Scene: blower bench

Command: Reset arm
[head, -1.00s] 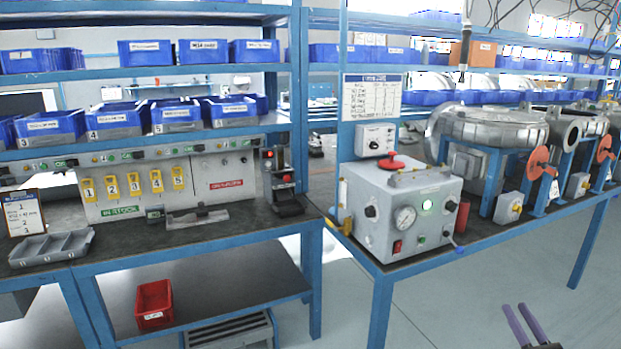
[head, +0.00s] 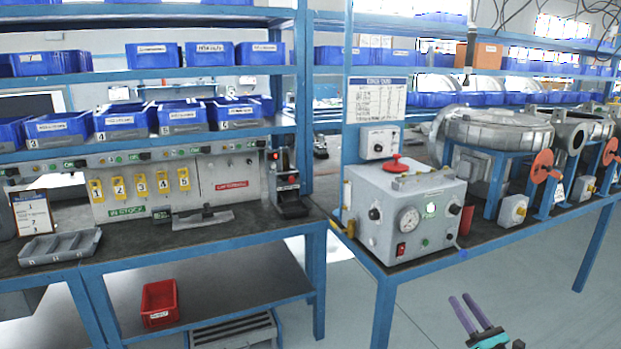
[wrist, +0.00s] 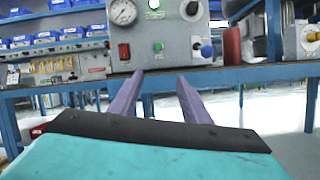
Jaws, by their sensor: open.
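My gripper (head: 470,312) shows at the lower right of the head view, with two purple fingers spread apart and nothing between them. It is over open floor in front of the bench. In the wrist view my gripper (wrist: 158,84) points toward the grey control box (wrist: 165,35), with its open fingers below the bench edge and apart from it. The control box (head: 385,222) has a gauge, a red switch, a green button and a red knob on top.
A blue-framed bench (head: 490,240) carries the box and metal blowers (head: 495,130). A left workbench (head: 190,243) holds a grey tray (head: 60,247) and yellow numbered tags. A red bin (head: 160,303) is on its lower shelf. The floor at the lower right is clear.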

